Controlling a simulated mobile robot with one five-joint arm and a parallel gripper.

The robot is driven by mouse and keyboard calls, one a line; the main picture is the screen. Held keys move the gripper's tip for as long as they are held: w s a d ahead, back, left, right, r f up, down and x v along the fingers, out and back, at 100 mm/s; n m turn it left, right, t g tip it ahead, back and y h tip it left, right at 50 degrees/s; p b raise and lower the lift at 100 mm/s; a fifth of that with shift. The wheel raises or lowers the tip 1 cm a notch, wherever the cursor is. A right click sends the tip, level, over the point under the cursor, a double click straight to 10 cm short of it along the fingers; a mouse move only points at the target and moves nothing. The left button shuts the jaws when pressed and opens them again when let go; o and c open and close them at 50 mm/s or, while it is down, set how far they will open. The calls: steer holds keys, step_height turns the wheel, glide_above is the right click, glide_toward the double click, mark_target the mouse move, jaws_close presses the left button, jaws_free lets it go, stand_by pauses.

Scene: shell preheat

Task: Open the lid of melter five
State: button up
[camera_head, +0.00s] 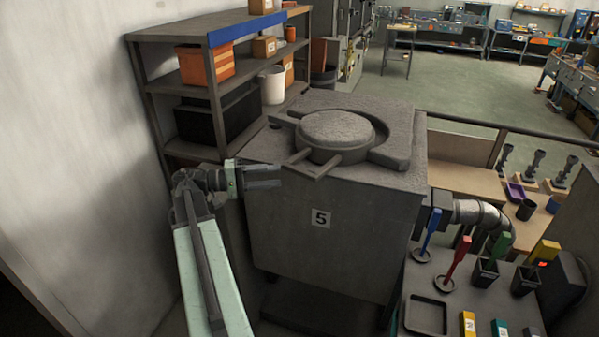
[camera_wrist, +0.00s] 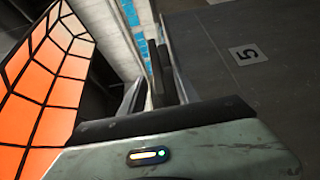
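Melter five (camera_head: 335,235) is a grey box with a "5" label on its front. Its round, rough grey lid (camera_head: 335,128) lies flat on top, within a raised surround. In the wrist view the dark fingers (camera_wrist: 158,60) look close together, and the melter's labelled side (camera_wrist: 240,60) is at right.
A shelf (camera_head: 215,35) with boxes and an orange bin (camera_head: 205,66) stands behind at left, near a white wall (camera_head: 70,130). At right, a bench (camera_head: 430,285) holds coloured-handled tools and dark cups. A metal pipe (camera_head: 480,213) runs beside the melter.

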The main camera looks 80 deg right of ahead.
mark_target(296, 173)
steer(key=x, duration=0.8)
steer(key=shift+s+r, duration=0.35)
steer(key=shift+r, duration=0.05)
jaws_close()
stand_by(1.0)
